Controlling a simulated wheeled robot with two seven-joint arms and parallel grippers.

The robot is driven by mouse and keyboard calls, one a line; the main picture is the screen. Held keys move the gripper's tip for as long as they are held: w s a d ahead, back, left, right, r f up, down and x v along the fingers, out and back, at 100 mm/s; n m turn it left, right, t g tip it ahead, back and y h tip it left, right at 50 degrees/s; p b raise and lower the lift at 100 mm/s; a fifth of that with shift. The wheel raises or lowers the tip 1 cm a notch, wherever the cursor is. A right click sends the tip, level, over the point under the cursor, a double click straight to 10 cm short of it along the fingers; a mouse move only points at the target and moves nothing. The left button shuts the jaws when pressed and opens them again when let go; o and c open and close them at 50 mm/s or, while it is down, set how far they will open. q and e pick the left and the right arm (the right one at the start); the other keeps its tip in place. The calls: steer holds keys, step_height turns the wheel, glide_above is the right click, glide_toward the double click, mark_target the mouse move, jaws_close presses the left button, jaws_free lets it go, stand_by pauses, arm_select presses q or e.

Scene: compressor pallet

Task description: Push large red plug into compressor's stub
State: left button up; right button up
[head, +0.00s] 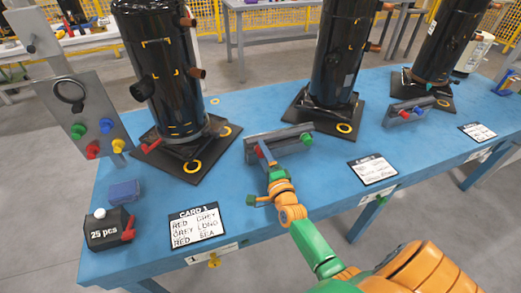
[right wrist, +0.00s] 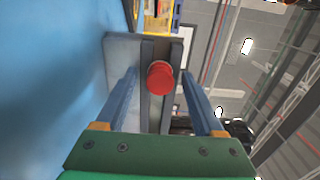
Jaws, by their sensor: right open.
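A red plug (right wrist: 160,78) sits on a grey holder (right wrist: 123,60) in the right wrist view, between my two blue fingers (right wrist: 165,90). The fingers are open, with a gap on each side of the plug. In the head view my right gripper (head: 264,158) is at the left end of the grey holder (head: 288,146), where the plug is mostly hidden. The left black compressor (head: 158,60) has a black stub (head: 143,90) at its lower left and a copper-coloured stub (head: 198,73) on its right. My left gripper is out of view.
A green plug (head: 306,139) is on the holder's right end. A grey panel (head: 95,115) with coloured plugs stands at left. A black box (head: 108,230), a blue block (head: 124,192) and a card (head: 195,227) lie on the blue table (head: 250,215). Two more compressors (head: 343,55) (head: 440,45) stand right.

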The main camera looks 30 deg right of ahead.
jaws_close()
stand_by(0.7)
steer(key=shift+s, duration=0.1)
stand_by(0.8)
steer(key=shift+p+v, duration=0.6)
steer(key=shift+v, duration=0.3)
steer(key=shift+p+v, duration=0.85)
steer(key=shift+v, duration=1.15)
